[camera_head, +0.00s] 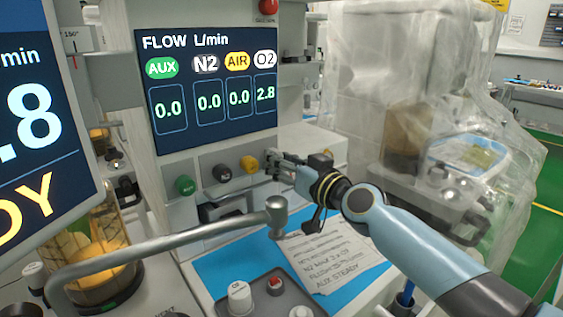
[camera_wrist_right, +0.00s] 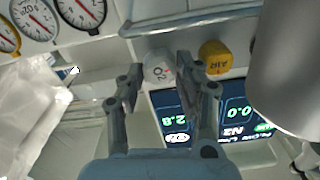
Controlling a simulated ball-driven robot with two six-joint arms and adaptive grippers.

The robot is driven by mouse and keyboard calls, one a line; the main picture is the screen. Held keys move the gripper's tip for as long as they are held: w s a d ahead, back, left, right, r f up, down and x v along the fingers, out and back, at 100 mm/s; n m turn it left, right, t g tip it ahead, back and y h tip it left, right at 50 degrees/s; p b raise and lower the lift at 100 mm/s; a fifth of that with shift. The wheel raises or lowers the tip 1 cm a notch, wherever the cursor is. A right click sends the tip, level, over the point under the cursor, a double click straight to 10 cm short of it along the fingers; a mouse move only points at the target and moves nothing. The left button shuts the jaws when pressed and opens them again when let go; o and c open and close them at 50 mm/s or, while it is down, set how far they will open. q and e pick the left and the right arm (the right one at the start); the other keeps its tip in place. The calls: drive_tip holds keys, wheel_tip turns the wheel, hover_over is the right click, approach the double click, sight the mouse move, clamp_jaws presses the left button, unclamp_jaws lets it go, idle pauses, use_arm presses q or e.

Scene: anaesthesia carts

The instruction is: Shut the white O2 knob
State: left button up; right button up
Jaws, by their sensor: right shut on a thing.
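The white O2 knob (camera_wrist_right: 158,67) shows between the fingers of my right gripper (camera_wrist_right: 160,82) in the wrist view, with its label upside down. In the head view my right gripper (camera_head: 274,165) reaches in from the right, at the right end of the knob row, and hides most of the white knob. It is shut on the knob. The flow screen (camera_head: 208,82) reads 2.8 under O2 and 0.0 under AUX, N2 and AIR. My left gripper is not in view.
A curved metal bar (camera_head: 170,245) crosses in front. A paper note (camera_head: 330,258) lies on the blue mat (camera_head: 222,270).

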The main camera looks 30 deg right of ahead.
drive_tip(key=m+p, duration=0.1)
drive_tip(key=m, duration=2)
drive_tip(key=shift+f, duration=0.2)
drive_tip(key=shift+m, duration=0.4)
drive_tip(key=o, duration=0.9)
drive_tip(key=shift+d, duration=0.1)
drive_tip(key=shift+s, duration=0.15)
drive_tip(key=s, duration=0.4)
drive_tip(key=s+d, duration=0.1)
drive_tip(key=s, duration=0.2)
drive_tip(key=shift+s, duration=0.1)
